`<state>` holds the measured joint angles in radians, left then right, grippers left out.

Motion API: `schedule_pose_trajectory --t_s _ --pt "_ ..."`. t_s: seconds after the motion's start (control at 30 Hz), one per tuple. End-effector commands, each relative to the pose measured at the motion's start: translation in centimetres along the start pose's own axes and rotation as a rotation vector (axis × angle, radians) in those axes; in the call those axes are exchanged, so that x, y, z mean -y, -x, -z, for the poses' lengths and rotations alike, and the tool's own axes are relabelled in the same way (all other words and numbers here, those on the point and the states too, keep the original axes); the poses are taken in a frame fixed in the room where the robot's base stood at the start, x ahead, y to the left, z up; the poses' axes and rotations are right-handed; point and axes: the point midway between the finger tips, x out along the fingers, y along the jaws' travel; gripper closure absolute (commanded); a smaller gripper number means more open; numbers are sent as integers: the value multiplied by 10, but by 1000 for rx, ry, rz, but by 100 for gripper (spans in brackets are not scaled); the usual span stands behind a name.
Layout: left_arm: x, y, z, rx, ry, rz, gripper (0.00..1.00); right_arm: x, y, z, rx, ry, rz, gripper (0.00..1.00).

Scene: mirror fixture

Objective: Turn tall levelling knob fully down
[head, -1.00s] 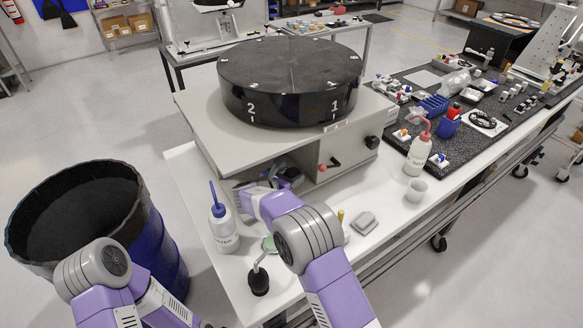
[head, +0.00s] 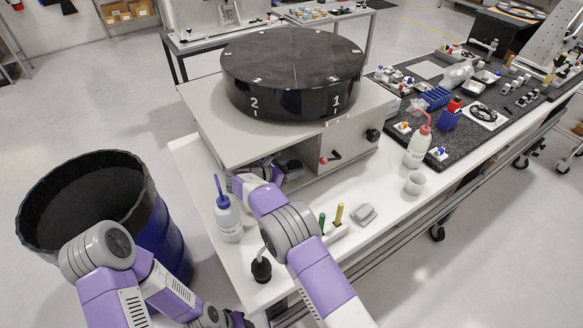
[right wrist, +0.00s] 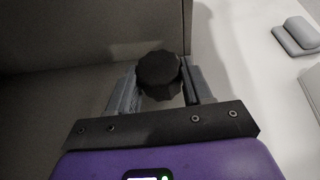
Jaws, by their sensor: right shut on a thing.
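A dark, faceted knob (right wrist: 158,72) stands between the fingers of my right gripper (right wrist: 160,88) in the right wrist view. The fingers are shut on it, one on each side. In the head view my right gripper (head: 287,173) reaches into the dark opening in the front of the grey housing (head: 213,140). The knob is hidden there by the arm and the housing.
A black round drum (head: 292,75) sits on the housing. A blue bin (head: 170,240) is at left.

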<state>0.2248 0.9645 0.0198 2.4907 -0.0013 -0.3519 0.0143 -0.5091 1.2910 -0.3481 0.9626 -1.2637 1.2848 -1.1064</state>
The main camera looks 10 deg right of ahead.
Motion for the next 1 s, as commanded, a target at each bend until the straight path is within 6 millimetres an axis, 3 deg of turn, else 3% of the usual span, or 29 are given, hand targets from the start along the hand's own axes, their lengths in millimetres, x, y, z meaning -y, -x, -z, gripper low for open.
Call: schedule_pose_trajectory --t_s 0.13,0.17,0.3,1.0 --pt "0 0 0 0 0 0 57 1 -2 1 -1 1 3 81" --pt "0 0 0 0 0 0 57 1 -2 1 -1 1 3 46" --pt "0 0 0 0 0 0 57 1 -2 1 0 1 2 25" --pt "2 -6 0 0 0 0 57 1 -1 1 -1 17 -40 25"
